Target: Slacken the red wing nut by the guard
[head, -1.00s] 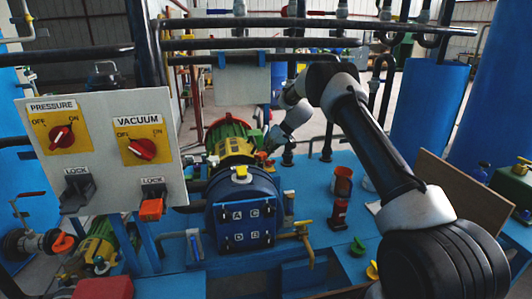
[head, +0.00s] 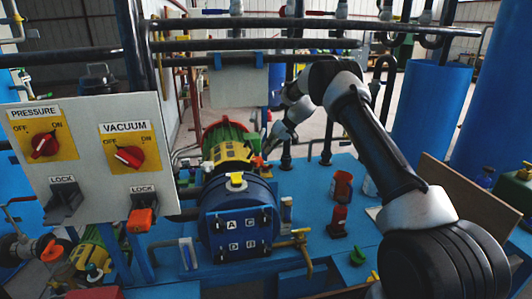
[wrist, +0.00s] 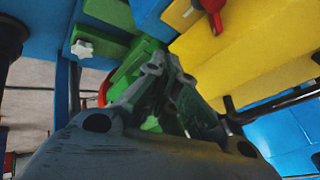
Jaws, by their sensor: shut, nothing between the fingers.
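A red wing nut (wrist: 212,8) shows at the top edge of the wrist view, on a yellow block (wrist: 250,50). A small red part near the yellow body, probably this nut, shows in the head view (head: 257,161). A green guard (head: 228,130) rises behind the yellow body in the head view. My gripper (wrist: 168,62) is shut and empty, its fingertips in front of the yellow and green blocks, to the lower left of the nut and apart from it in the picture. In the head view my gripper (head: 267,149) is small, just right of the yellow body.
A white star knob (wrist: 82,48) sits on a green block left of my fingers. A blue drum (head: 238,215) stands in front of the yellow body. A switch panel (head: 90,165) is at left.

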